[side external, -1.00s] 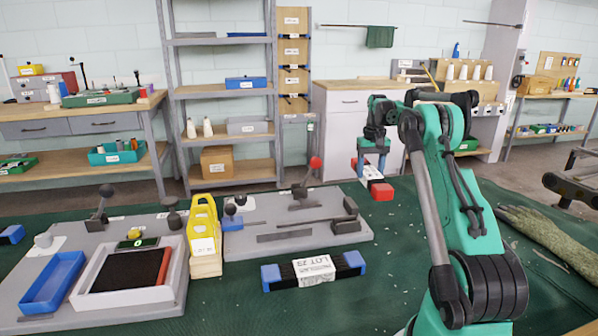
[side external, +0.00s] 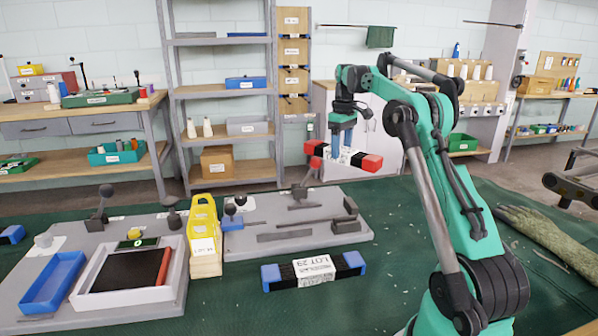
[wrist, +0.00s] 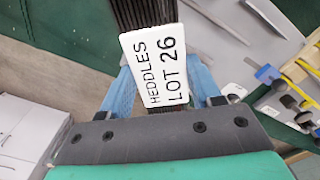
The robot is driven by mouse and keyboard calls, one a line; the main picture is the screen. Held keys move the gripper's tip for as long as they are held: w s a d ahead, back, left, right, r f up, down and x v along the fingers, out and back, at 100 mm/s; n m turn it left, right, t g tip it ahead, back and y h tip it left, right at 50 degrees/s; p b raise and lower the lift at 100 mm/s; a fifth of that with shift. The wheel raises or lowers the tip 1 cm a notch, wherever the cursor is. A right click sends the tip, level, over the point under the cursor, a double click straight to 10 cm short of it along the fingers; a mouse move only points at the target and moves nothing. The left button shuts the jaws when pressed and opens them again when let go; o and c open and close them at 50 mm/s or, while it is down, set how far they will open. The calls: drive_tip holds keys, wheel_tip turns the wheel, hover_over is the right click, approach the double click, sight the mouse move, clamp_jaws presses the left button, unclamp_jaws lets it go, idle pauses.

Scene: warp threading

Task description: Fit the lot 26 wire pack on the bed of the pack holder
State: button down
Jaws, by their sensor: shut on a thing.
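My gripper (side external: 345,148) is shut on the lot 26 wire pack (side external: 362,160), a dark bar with red ends and a white label. The right grey board (side external: 325,236) carries dark rails, clamps and a lever, and looks like the pack holder. I cannot tell exactly which part is its bed. No pack lies on it.
A LOT 29 pack (side external: 284,273) with blue ends lies on the green cloth in front of the board. A yellow-topped block (side external: 204,238) stands left of it. A left grey board holds a blue tray (side external: 53,283) and a white-framed dark tray (side external: 95,290). A glove (side external: 548,232) lies right.

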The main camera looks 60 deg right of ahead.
drive_tip(key=w+a+n, duration=0.5)
drive_tip(key=a+n, duration=0.4)
drive_tip(key=n, duration=0.2)
hover_over(305, 216)
wheel_tip(305, 216, down, 4)
drive_tip(key=shift+m, duration=0.3)
drive_tip(key=shift+f, duration=3.5)
drive_tip(key=shift+f, duration=0.6)
drive_tip(key=shift+f, duration=0.25)
drive_tip(key=shift+f, duration=0.25)
unclamp_jaws()
